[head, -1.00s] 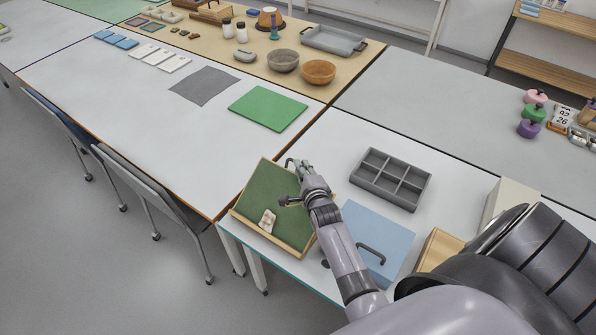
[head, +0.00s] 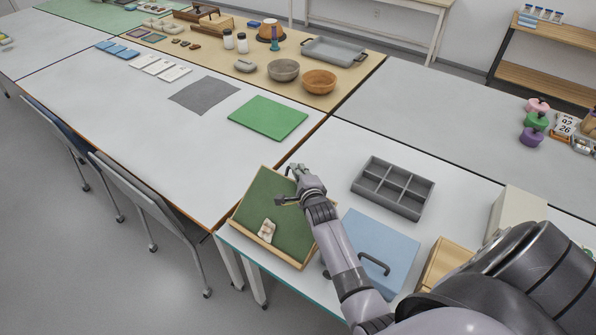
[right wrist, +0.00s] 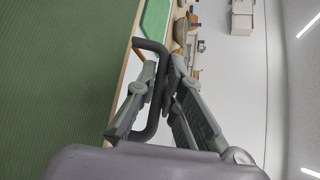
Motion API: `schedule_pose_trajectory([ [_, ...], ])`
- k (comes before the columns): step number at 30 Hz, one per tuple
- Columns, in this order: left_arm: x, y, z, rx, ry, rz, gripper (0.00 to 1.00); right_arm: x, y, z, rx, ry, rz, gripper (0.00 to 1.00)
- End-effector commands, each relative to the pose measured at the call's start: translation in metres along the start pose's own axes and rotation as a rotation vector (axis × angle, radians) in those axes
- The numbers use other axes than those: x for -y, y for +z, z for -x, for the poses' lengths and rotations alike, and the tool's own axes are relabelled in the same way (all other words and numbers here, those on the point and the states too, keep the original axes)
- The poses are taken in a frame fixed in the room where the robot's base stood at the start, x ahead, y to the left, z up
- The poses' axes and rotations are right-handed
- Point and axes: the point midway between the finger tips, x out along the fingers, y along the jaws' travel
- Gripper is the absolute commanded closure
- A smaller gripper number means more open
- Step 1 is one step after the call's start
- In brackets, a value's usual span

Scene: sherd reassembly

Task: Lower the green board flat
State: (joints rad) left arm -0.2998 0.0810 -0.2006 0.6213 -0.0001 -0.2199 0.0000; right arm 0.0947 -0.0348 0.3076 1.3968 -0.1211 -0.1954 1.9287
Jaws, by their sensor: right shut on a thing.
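The green board (head: 262,205) has a light wooden frame and leans tilted near the edge of the white table, its lower ledge toward the front. A pale sherd (head: 267,230) rests on it just above the ledge. My right gripper (head: 291,180) is at the board's upper right edge. In the right wrist view the gripper (right wrist: 165,80) is shut on a dark bar handle (right wrist: 152,122) beside the board's frame; the green surface (right wrist: 65,75) fills the left of that view. What props the board from behind is hidden. My left gripper is not in view.
A grey compartment tray (head: 393,187) and a blue lidded box (head: 378,250) with a dark handle stand right of the board. A flat green mat (head: 267,117) and a grey mat (head: 204,95) lie farther back. Chairs (head: 150,200) stand at the left.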

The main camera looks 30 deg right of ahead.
Motion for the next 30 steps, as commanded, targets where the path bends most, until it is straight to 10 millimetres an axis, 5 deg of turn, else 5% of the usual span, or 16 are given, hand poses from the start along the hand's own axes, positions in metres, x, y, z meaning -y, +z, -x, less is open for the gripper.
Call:
schedule_pose_trajectory([
  [30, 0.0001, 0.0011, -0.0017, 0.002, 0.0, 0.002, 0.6, 0.0031, -0.0092, -0.0097, 0.002, 0.017, -0.036, 1.0],
])
